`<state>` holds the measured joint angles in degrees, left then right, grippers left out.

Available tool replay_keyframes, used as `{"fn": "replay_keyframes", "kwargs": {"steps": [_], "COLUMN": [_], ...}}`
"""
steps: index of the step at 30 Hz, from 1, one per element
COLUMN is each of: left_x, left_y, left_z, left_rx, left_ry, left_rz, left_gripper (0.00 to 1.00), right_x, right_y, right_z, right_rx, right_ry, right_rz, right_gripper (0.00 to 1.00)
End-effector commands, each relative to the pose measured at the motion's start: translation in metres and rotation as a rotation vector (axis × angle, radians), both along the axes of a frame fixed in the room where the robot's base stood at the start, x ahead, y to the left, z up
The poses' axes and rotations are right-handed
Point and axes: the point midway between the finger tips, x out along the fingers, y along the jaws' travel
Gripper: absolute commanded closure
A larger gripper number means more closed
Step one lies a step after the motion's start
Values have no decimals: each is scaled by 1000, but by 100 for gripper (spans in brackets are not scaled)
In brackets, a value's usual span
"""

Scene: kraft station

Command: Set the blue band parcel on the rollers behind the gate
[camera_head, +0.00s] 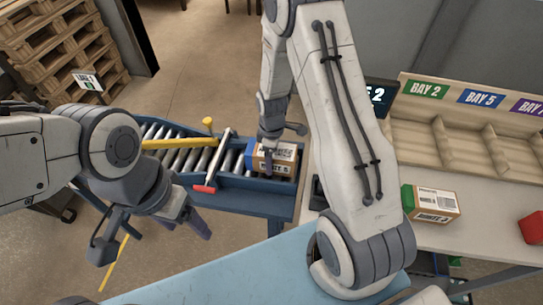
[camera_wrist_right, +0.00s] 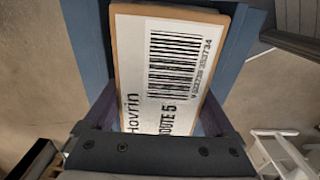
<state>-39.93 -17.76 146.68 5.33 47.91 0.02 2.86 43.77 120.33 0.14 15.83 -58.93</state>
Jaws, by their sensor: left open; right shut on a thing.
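The blue band parcel (camera_head: 284,153) is a brown box with a white "ROUTE 5" label and blue on its left end. My right gripper (camera_head: 268,165) is shut on it at the right end of the roller conveyor. In the right wrist view the label side of the parcel (camera_wrist_right: 168,70) lies between the two fingers. I cannot tell whether it touches the rollers (camera_head: 182,158). A pale bar with a red end (camera_head: 205,189) crosses the rollers left of the parcel, and a yellow arm (camera_head: 180,143) reaches in beside it. My left gripper (camera_head: 187,230) is open and empty in front of the conveyor.
A parcel with a green end (camera_head: 435,203) and a red box (camera_head: 533,228) stand on the pale table at right. Behind them is a wooden rack with bay signs (camera_head: 480,97). Stacked pallets (camera_head: 55,45) stand at the back left. A blue surface (camera_head: 255,268) lies in front.

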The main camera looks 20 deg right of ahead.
Motion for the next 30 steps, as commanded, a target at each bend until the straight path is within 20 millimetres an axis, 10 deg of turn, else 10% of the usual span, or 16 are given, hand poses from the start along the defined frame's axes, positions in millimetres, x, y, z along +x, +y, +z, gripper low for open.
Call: {"fn": "replay_keyframes", "kwargs": {"steps": [7,8,19,30], "left_x": [0,0,0,0], "left_y": [0,0,0,0], "left_z": [0,0,-2,-12], "left_rx": [0,0,0,0], "left_ry": [0,0,0,0], "left_rz": [0,0,0,-1], "left_gripper": [28,28,28,28], "right_x": [0,0,0,1], "right_y": [0,0,0,-1], "right_z": [0,0,6,72], "right_rx": [-1,-1,0,-1], "right_ry": [-1,-1,-1,-7], "right_rz": [0,0,0,0], "right_gripper": [91,3,0,0]}}
